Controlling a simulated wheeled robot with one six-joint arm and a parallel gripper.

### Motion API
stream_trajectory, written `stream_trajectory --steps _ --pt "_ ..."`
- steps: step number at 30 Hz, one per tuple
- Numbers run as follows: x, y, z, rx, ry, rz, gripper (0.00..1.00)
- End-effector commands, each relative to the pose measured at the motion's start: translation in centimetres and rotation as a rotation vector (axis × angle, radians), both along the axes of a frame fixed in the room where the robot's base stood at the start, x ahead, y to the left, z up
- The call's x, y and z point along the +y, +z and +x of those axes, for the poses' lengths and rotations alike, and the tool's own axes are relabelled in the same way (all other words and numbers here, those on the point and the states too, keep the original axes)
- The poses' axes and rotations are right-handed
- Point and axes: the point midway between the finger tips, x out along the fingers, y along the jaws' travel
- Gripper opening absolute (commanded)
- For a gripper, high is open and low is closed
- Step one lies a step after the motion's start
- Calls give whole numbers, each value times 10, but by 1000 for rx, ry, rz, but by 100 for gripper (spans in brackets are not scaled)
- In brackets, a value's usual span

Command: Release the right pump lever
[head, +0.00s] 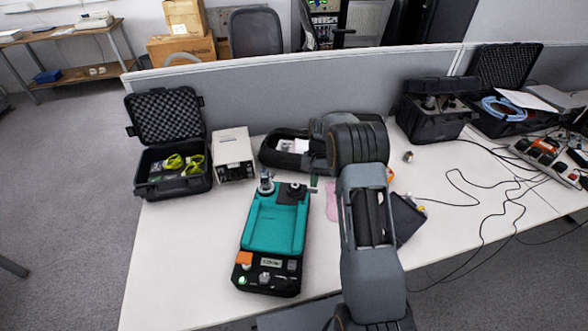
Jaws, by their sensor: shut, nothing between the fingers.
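The teal and black pump unit (275,222) stands on the white table, left of my arm. A metal fitting (266,184) stands at its top left. A dark block (291,193) is at its top right, and a small grey part, which may be the right lever, shows at its right edge. My gripper (314,181) points down beside this top right corner, shut and empty. It is small and mostly hidden by my wrist. I cannot tell whether it touches the lever.
An open black case (171,185) with yellow-green items and a beige box (232,157) stand left. A black case (435,112), loose cables (480,187) and a power strip (548,160) are right. A grey partition (300,94) runs behind. The table's front left is clear.

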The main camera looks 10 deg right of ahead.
Motion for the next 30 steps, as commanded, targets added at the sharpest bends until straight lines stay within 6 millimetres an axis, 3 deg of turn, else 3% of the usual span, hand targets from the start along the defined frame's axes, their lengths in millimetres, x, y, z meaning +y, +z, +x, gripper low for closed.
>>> stream_trajectory --steps 7,21,30 --pt "-4 19 8 -3 0 -1 0" --pt "-19 102 37 -3 0 -1 0" --pt "-23 126 45 -1 -1 -1 0"
